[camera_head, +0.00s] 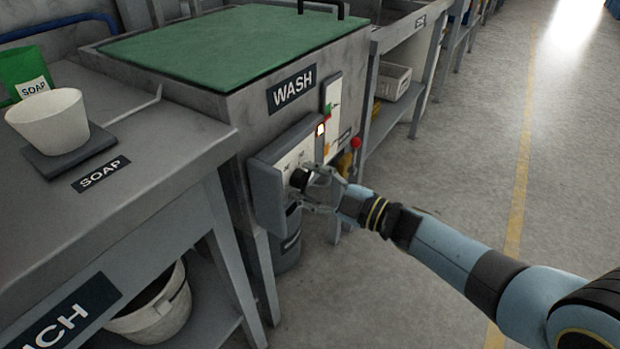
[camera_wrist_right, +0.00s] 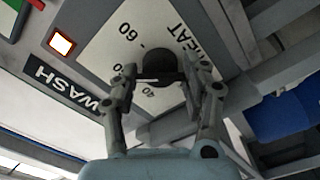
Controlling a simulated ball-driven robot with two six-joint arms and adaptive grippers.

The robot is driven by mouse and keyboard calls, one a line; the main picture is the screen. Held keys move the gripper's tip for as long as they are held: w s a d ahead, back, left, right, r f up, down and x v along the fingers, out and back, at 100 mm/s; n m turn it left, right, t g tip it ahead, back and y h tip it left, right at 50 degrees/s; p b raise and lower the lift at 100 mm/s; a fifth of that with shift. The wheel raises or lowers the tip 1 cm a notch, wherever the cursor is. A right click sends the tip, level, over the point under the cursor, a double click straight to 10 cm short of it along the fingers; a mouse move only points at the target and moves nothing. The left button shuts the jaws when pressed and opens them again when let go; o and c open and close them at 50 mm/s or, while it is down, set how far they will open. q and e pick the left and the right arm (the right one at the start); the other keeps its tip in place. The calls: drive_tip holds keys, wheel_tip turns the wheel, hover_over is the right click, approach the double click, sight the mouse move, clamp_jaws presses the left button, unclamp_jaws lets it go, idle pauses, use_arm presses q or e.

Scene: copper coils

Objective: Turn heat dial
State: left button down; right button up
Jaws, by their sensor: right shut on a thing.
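The black heat dial (camera_head: 299,179) sits on a pale panel on the front of the grey control box (camera_head: 265,190), below the WASH label. In the right wrist view the dial (camera_wrist_right: 160,68) shows between my fingers, with the marks 60 and 40 and the word HEAT (camera_wrist_right: 182,38) around it. My right gripper (camera_head: 312,190) is shut on the dial, one finger on each side. In the right wrist view the gripper (camera_wrist_right: 160,82) partly covers the scale, so the dial's exact setting is hard to tell. My left gripper is not in view.
A lit indicator (camera_head: 320,129) and a red button (camera_head: 356,142) are close to the dial. The wash tank with a green top (camera_head: 230,42) stands above. A bench with a white soap bowl (camera_head: 50,122) is at the left. The floor at the right is clear.

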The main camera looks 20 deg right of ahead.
drive_tip(key=shift+m+p, duration=1.15)
drive_tip(key=shift+m, duration=3.95)
drive_tip(key=shift+f, duration=0.1)
drive_tip(key=o, duration=1.2)
drive_tip(key=shift+s+d, duration=0.1)
drive_tip(key=v, duration=1.1)
drive_tip(key=shift+s+d, duration=0.3)
